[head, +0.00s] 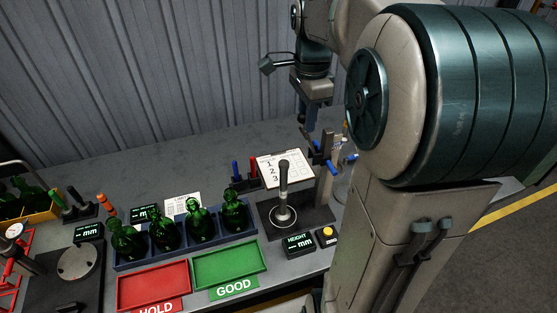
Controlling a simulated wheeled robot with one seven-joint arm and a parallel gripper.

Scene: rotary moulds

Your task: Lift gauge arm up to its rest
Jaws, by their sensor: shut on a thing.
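The height gauge stands at the right end of the bench, with a dark base (312,216) and a grey upright column (325,185). Its arm (325,147), dark with blue parts, is at the column's upper part. My gripper (311,130) comes down from above and is shut on the gauge arm; the fingertips and exact grip are small and partly hidden. A grey rod with a black top (283,180) stands upright on a round plate on the base. The arm's rest cannot be made out.
A clipboard (293,160) is behind the rod. Green bottles (200,222) stand in a blue rack to the left. A green GOOD tray (230,264) and red HOLD tray (153,286) lie in front. A height display (298,245) and yellow button (327,235) are near the front edge.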

